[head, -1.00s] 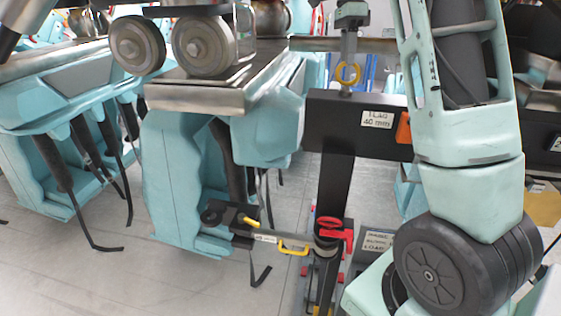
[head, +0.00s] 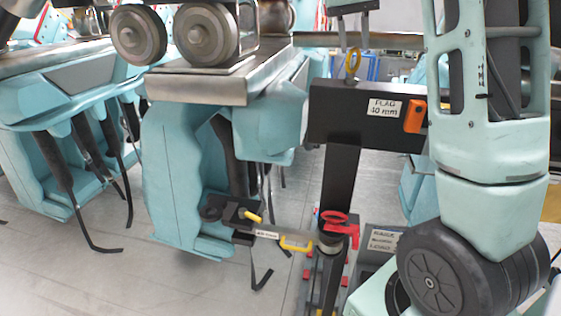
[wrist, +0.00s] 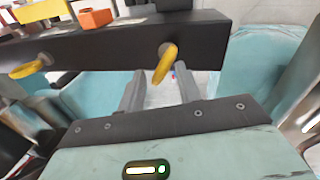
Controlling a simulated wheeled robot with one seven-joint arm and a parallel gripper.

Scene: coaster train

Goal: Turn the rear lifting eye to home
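A yellow lifting eye (head: 352,63) stands on top of a black beam (head: 335,100) in the head view. The wrist view shows a yellow eye (wrist: 165,64) on the beam (wrist: 120,48) and a second yellow eye (wrist: 28,69) farther left. Which one is the rear eye is not marked. My gripper (head: 356,48) is open above the eye in the head view. In the wrist view my gripper (wrist: 161,76) has its fingers apart, with the near eye's lower end in line with the gap. I cannot tell whether either finger touches it.
The beam carries a white label (head: 382,107) and an orange block (head: 414,116). Teal train seats (head: 185,170) and wheels (head: 207,34) stand left. Grey floor (head: 110,270) is clear at lower left.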

